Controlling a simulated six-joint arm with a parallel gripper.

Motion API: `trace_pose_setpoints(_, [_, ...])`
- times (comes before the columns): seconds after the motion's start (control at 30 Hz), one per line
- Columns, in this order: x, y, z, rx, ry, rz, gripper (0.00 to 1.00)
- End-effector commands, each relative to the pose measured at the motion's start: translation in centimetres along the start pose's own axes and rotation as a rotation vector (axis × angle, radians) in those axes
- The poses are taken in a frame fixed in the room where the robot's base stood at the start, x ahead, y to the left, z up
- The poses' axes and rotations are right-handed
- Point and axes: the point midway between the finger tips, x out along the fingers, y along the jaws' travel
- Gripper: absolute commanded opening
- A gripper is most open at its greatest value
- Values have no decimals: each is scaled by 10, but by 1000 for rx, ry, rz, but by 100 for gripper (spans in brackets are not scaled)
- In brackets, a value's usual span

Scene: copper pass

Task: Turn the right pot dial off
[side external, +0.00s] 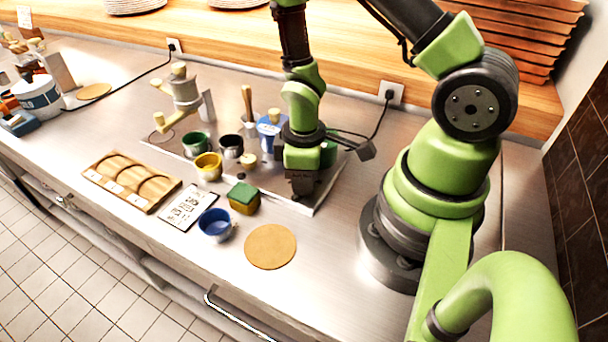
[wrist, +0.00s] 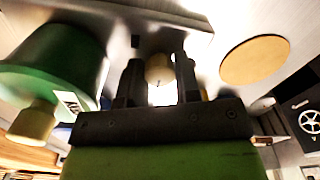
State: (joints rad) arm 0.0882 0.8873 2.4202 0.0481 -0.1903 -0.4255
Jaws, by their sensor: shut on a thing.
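A pale wood-coloured round dial (wrist: 159,68) with a small dark mark sits between the fingers of my gripper (wrist: 160,85) in the wrist view. My gripper is shut on it. In the side view my gripper (side external: 301,190) points down at the right front part of the metal hob plate (side external: 317,203) and hides this dial. A green pot (wrist: 50,55) with a white label fills the left of the wrist view; in the side view a green pot (side external: 329,152) is partly hidden behind my gripper. Another pale dial (side external: 248,160) is on the plate to the left. I cannot read the dial's setting.
A green-and-yellow sponge block (side external: 243,197), a blue mug (side external: 215,224) and a round cork mat (side external: 270,246) lie in front of the plate. A yellow mug (side external: 208,166), a wooden tray (side external: 130,181) and a printed card (side external: 187,207) are left. A cable (side external: 378,127) runs behind.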

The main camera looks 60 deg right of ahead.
Motion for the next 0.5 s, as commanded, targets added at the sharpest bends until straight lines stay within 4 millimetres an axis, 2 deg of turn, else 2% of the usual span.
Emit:
trace_pose_setpoints(0.43, [0,0,-2,-12,7,3,7])
trace_pose_setpoints(0.47, [0,0,-2,-12,7,3,37])
trace_pose_setpoints(0.5, [0,0,-2,-12,6,3,46])
